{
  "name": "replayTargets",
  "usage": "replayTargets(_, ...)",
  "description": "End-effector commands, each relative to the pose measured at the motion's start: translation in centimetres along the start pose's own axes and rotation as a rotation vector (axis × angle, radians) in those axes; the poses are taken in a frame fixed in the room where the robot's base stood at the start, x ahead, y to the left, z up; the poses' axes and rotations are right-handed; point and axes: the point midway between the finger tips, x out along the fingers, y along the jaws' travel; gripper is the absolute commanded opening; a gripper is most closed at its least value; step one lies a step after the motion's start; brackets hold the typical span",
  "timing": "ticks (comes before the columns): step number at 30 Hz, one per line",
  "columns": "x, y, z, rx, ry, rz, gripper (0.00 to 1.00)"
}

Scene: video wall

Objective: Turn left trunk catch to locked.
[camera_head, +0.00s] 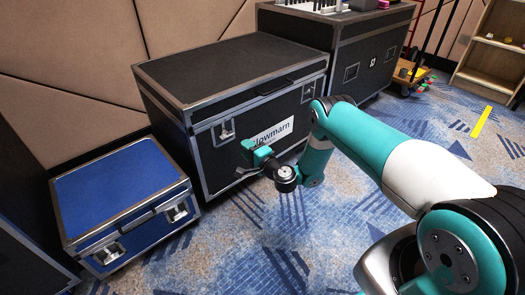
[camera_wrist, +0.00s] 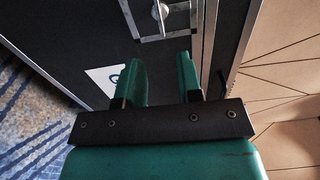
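The large black trunk (camera_head: 165,97) has silver edges and a white label (camera_head: 271,137) on its front. Its left catch (camera_head: 223,131) is a silver plate with a handle, left of the label. In the wrist view this catch (camera_wrist: 165,24) shows at the top, partly cut off, with a pale lever; whether it is locked I cannot tell. The right catch (camera_head: 307,91) sits right of the label. My gripper (camera_head: 242,158) is in front of the trunk, a little right of and below the left catch. In the wrist view its green fingers (camera_wrist: 160,64) are apart, with nothing between them.
A smaller blue trunk (camera_head: 112,180) with two catches stands at the left. Another black case (camera_head: 340,40) stands behind to the right. Wooden shelves (camera_head: 492,62) and a low cart (camera_head: 408,78) are at far right. Patterned carpet (camera_head: 275,235) is clear in front.

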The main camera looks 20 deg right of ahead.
Motion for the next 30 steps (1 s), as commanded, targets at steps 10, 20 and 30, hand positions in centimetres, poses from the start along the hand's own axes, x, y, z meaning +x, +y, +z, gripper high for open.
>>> replayTargets(10,-2.2,-0.9,0.2,0.000,0.001,0.001,0.33)
replayTargets(20,-4.7,-0.8,0.2,0.001,0.002,0.001,0.33)
replayTargets(30,-7.4,-0.3,0.2,0.001,0.001,0.000,0.33)
